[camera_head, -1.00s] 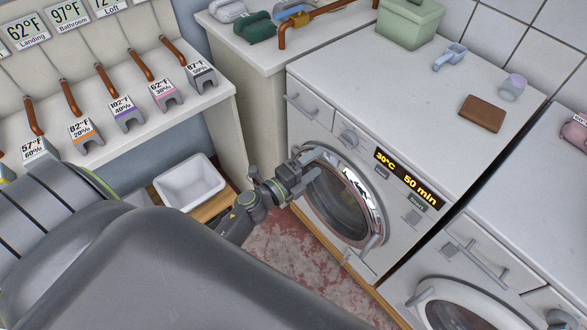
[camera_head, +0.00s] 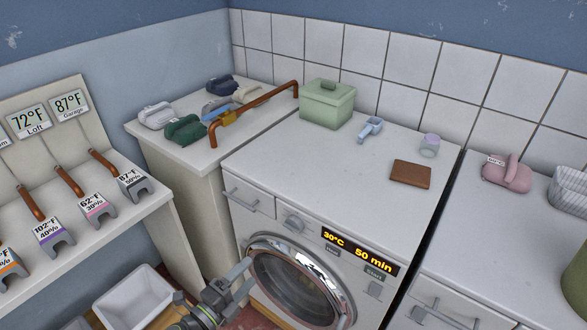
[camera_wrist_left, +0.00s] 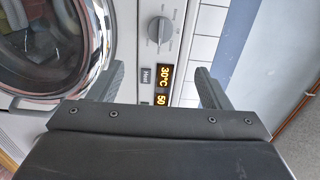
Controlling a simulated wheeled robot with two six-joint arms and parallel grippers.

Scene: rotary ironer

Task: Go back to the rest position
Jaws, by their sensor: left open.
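My left gripper (camera_head: 240,283) is in front of the left washing machine (camera_head: 232,237), beside the left edge of its round door (camera_head: 300,285). Its two fingers are spread and nothing is between them. In the left wrist view the open fingers (camera_wrist_left: 160,85) frame the machine's display (camera_wrist_left: 163,85) and dial, with the door at the upper left. The gripper looks apart from the door. The door appears closed; its lower part is cut off in the head view. My right gripper is in neither view.
On the machine top stand a green box (camera_head: 327,103), a blue scoop (camera_head: 370,127), a small cup (camera_head: 429,145) and a brown wallet-like block (camera_head: 411,174). A corner counter (camera_head: 160,140) holds several irons and a copper pipe. A white bin (camera_head: 133,298) stands low at left. A second machine is at right.

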